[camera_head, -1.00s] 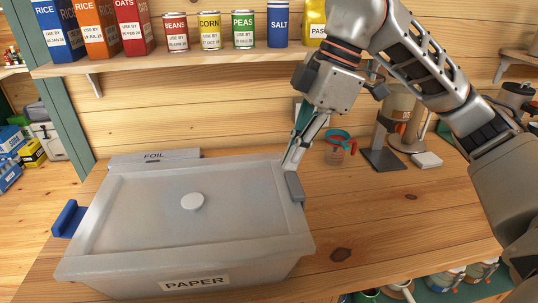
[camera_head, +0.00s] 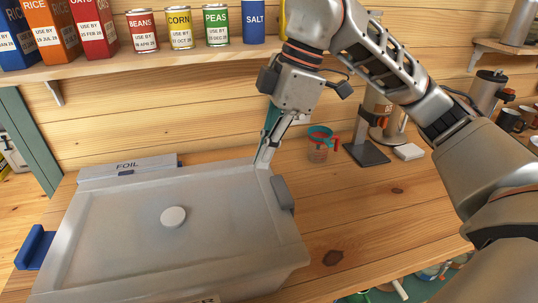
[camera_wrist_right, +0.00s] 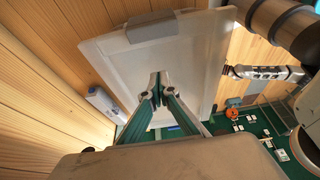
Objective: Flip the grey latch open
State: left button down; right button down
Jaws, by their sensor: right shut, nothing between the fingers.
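The grey latch (camera_head: 283,193) is on the right side of the grey lidded box (camera_head: 125,215). It also shows at the top of the right wrist view (camera_wrist_right: 150,27), at the lid's edge. A blue latch (camera_head: 35,247) sticks out from the box's left side. My right gripper (camera_head: 263,162) is shut and empty, pointing down at the box's back right corner, behind the grey latch and apart from it. In the right wrist view, its fingertips (camera_wrist_right: 157,88) are over the lid. An arm that looks like my left one (camera_wrist_right: 265,72) shows there; its finger state is unclear.
A FOIL box (camera_head: 128,167) stands behind the grey box. A measuring cup (camera_head: 318,148) and a coffee grinder stand (camera_head: 367,153) are at the back. A shelf (camera_head: 150,58) with tins and cartons is above. The table right of the box is clear.

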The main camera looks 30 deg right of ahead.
aim_at(281, 200)
jog(key=x, duration=0.7)
jog(key=shift+d+f, duration=0.15)
jog(key=shift+f, duration=0.2)
jog(key=d, duration=0.1)
jog(key=s+d+p, duration=0.1)
jog(key=d, duration=0.1)
jog(key=shift+d, duration=0.2)
pick_arm(q)
jog(key=shift+w+r, duration=0.3)
jog(key=shift+r, duration=0.45)
jog(key=shift+s+f, duration=0.15)
jog(key=shift+f, duration=0.05)
pick_arm(e)
jog(key=shift+w, duration=0.1)
jog(key=shift+d, duration=0.1)
jog(key=shift+d+r+y+b, duration=0.15)
jog(key=shift+y+b, duration=0.3)
jog(key=shift+y, duration=0.25)
pick_arm(q)
jog(key=shift+s+f, duration=0.5)
jog(key=shift+s, duration=0.35)
